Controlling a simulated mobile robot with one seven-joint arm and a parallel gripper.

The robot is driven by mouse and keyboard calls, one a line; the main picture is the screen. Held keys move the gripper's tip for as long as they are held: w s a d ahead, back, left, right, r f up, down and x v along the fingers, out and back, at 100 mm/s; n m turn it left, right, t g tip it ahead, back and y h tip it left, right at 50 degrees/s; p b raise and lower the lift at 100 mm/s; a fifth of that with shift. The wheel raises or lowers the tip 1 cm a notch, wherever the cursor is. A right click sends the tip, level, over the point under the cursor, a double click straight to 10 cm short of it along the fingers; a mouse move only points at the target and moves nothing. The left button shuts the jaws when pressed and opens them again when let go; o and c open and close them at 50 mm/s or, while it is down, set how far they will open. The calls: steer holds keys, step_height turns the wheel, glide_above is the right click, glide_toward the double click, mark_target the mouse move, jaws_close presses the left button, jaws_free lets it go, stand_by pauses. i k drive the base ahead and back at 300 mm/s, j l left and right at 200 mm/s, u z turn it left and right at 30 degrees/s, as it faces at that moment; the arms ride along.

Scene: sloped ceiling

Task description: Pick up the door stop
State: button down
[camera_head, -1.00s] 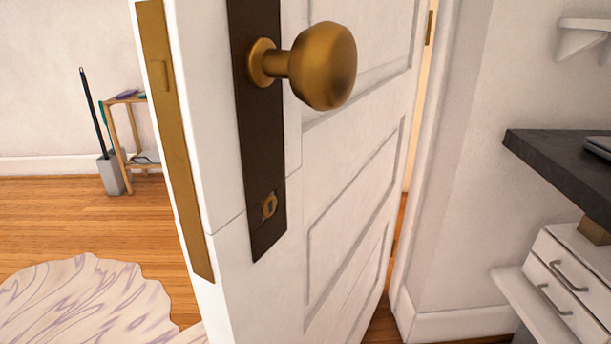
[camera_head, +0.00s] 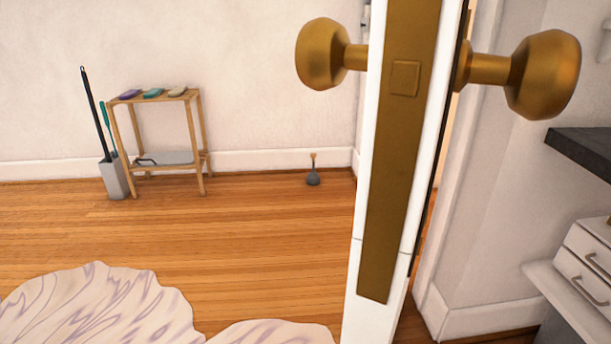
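A small grey object with a rounded base and a thin tan upright top (camera_head: 313,175) stands on the wood floor near the back wall, just left of the door. It may be the door stop, but it is too small to tell for sure. My gripper is not in view.
A white door (camera_head: 374,290) with brass knobs (camera_head: 543,75) stands edge-on, close in front. A wooden rack (camera_head: 197,140) and a grey brush holder (camera_head: 113,178) stand at the back left. A pale rug (camera_head: 100,305) lies front left. Wood floor between is clear. A dark shelf (camera_head: 585,155) juts out right.

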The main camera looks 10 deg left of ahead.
mark_target(313, 178)
steer(key=j+z, duration=0.1)
steer(key=j, duration=0.95)
steer(key=i+j, duration=0.1)
steer(key=j, duration=0.25)
steer(key=i+j, duration=0.1)
steer(key=j, duration=0.25)
steer(key=i+j+z, duration=0.1)
steer(key=j, duration=0.25)
steer(key=i+j, duration=0.3)
steer(key=j, duration=0.15)
steer(key=i+j+z, duration=0.15)
steer(key=i+j, duration=0.15)
steer(key=j, duration=0.15)
steer(key=i+j, duration=0.2)
steer(key=i, duration=0.25)
steer(key=i+j+z, duration=0.1)
steer(key=i, duration=0.35)
steer(key=i+j, duration=0.35)
steer(key=i+z, duration=0.05)
steer(key=i, duration=0.05)
